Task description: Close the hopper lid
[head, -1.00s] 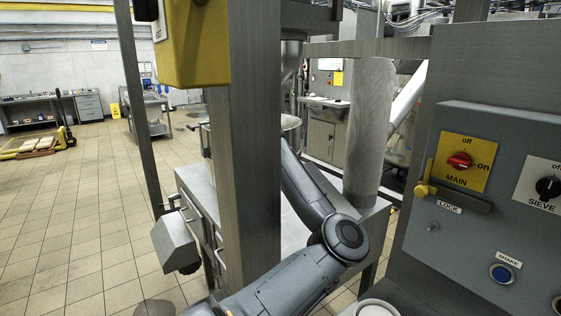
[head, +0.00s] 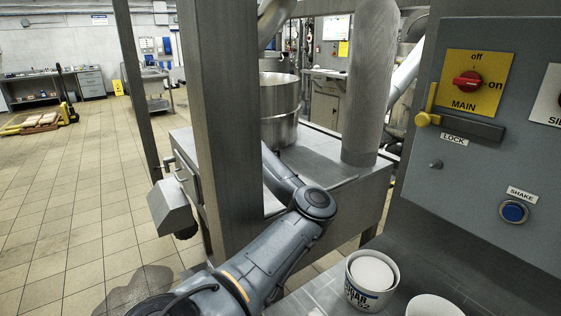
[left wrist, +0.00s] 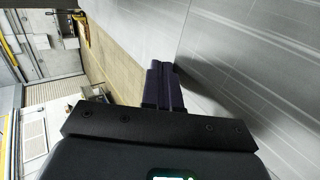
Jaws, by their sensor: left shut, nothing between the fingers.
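I cannot make out the hopper lid in either view. My left arm shows in the head view and runs up behind the grey steel post (head: 222,150), which hides its gripper. In the left wrist view my left gripper (left wrist: 162,68) has its dark fingers together, with nothing seen between them. A large grey metal surface (left wrist: 255,60) fills the right of that view, close to the fingers. I cannot tell whether they touch it. My right gripper is in neither view.
A round steel vessel (head: 279,112) stands on a steel cabinet (head: 335,172) behind the post. A control panel (head: 440,190) with a red MAIN switch (head: 467,85) and blue SHAKE button (head: 514,211) is at right. A labelled tub (head: 370,292) stands below it. Tiled floor (head: 65,205) is open at left.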

